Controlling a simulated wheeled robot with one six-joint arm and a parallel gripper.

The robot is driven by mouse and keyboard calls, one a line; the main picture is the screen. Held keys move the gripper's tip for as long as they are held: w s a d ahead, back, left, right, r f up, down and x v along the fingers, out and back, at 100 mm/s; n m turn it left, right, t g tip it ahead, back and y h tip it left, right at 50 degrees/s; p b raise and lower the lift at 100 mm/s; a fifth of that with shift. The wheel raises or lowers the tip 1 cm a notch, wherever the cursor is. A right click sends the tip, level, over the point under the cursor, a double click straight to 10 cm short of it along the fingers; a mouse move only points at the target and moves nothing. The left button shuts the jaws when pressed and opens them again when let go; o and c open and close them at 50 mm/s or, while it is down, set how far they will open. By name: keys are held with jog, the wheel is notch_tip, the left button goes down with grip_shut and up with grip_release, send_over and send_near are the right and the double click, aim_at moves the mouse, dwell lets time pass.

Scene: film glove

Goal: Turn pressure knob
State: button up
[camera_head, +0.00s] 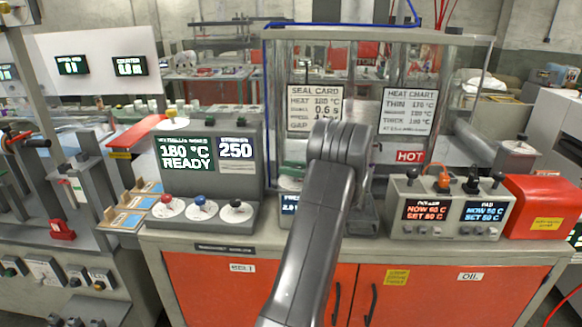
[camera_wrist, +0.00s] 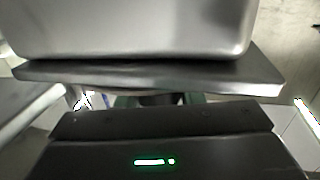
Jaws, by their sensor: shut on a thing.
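My arm's wrist reaches over the bench to the middle machine and hides my gripper in the head view. Under the wrist's left edge, a small display (camera_head: 289,204) shows part of a word beginning "PRES" and a number starting 2.0. The pressure knob is hidden by my arm there. In the wrist view, my gripper (camera_wrist: 160,101) shows only as narrow green and dark parts in the gap between a dark plate above and a black block below. It is shut on a dark thing there, apparently the pressure knob (camera_wrist: 160,98), mostly hidden. Its turn angle cannot be read.
A control box (camera_head: 205,165) reading 180 °C READY stands left, with red, blue and black knobs in front. A grey temperature unit (camera_head: 449,208) and a red box (camera_head: 543,208) stand right. A clear guard (camera_head: 375,60) with cards rises behind my wrist.

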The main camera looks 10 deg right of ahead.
jog(key=shift+r, duration=0.15)
jog(key=o, duration=1)
jog(key=shift+c, duration=0.2)
jog(key=b+v, duration=0.1)
jog(key=v, duration=0.6)
jog(key=shift+d, duration=0.2)
